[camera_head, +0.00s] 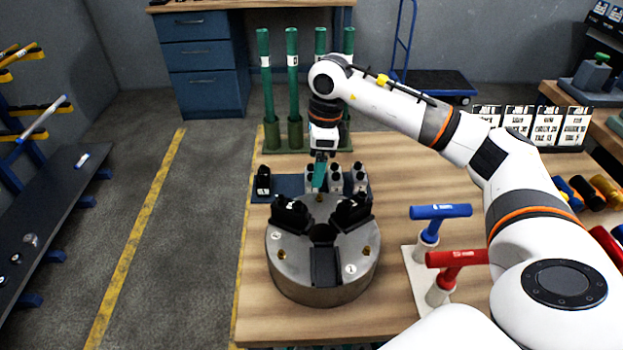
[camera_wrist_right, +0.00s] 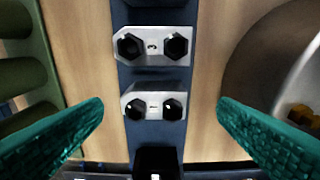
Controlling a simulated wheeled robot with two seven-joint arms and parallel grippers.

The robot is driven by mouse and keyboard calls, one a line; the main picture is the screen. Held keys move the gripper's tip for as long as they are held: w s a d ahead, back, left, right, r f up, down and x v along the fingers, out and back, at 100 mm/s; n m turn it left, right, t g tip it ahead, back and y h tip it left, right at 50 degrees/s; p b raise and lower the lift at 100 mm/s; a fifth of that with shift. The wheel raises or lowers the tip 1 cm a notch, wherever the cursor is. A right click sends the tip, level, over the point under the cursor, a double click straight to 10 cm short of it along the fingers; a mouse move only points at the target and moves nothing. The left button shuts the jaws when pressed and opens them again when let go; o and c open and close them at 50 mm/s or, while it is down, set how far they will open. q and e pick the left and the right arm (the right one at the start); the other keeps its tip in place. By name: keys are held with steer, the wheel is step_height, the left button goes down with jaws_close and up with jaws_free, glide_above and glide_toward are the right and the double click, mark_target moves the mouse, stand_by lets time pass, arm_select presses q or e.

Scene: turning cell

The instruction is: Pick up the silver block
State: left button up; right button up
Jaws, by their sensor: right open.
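Silver blocks, each with two black hex-shaped tops, stand in a row on a blue tray; the head view shows a middle one (camera_head: 336,182) and a right one (camera_head: 360,180), with the left one partly behind my gripper. My right gripper (camera_head: 320,174) points down over the left end of the silver row. In the right wrist view its teal fingers are open and apart, and the gripper (camera_wrist_right: 160,106) has the nearer silver block (camera_wrist_right: 141,88) between and below its fingertips, not visibly touched. A second silver block (camera_wrist_right: 152,60) lies farther up. My left gripper is not in view.
A black block (camera_head: 263,184) stands on the blue tray (camera_head: 285,182) left of the silver ones. A round chuck (camera_head: 320,280) with black jaws stands in front. Green tubes (camera_head: 292,80) stand behind.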

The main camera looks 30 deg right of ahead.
mark_target(311, 174)
steer(key=f, duration=0.3)
steer(key=w+f, duration=0.1)
steer(key=shift+w+a+f+p, duration=0.1)
steer(key=shift+a+f+p, duration=0.15)
steer(key=shift+p, duration=0.1)
steer(key=shift+c, duration=0.2)
steer(key=c, duration=1.1)
